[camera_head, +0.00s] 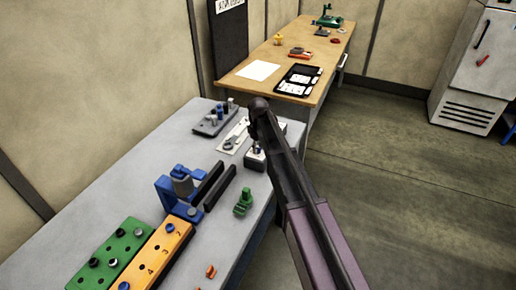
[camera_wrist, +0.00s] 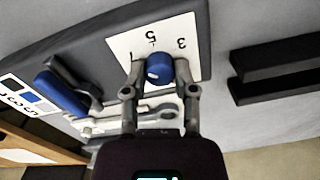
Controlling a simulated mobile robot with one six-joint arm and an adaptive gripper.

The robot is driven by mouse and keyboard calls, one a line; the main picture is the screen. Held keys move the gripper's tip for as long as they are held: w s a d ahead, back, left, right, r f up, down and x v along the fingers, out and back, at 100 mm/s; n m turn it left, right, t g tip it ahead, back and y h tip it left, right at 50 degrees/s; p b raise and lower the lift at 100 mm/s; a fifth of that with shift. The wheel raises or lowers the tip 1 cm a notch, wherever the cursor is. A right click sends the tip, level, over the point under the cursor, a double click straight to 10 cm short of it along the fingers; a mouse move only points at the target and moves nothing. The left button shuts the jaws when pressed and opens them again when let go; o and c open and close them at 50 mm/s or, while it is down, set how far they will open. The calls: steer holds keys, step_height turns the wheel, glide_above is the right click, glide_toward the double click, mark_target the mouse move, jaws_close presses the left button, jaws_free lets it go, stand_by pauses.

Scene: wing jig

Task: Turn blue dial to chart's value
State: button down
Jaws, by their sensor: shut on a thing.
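The blue dial (camera_wrist: 158,66) sits on a white number plate (camera_wrist: 190,38) in the wrist view. The numerals 5 and 3 show upside down there, with another mark at left. A small pale mark shows on the dial's lower left. My gripper (camera_wrist: 159,72) is closed around the dial, one finger on each side. In the head view my gripper (camera_head: 257,143) is mostly hidden by my arm, above the dial's pale box (camera_head: 254,163) at the grey bench's far end. A card with blue squares and print (camera_wrist: 27,100) shows at the wrist view's left; I cannot read a value on it.
The grey bench (camera_head: 110,205) holds a wrench board (camera_head: 233,140), a grey peg block (camera_head: 212,122), a blue vise (camera_head: 180,190), a green part (camera_head: 243,203), and green (camera_head: 112,255) and orange (camera_head: 158,253) blocks. A wooden table (camera_head: 262,55) stands beyond. Floor at right is clear.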

steer(key=m, duration=0.5)
steer(key=shift+s, duration=0.1)
steer(key=m, duration=0.5)
steer(key=shift+m, duration=0.3)
steer(key=m, duration=0.5)
steer(key=shift+m, duration=0.3)
steer(key=m, duration=0.5)
steer(key=shift+m, duration=0.3)
steer(key=shift+s, duration=0.1)
steer(key=shift+c, duration=2)
jaws_free()
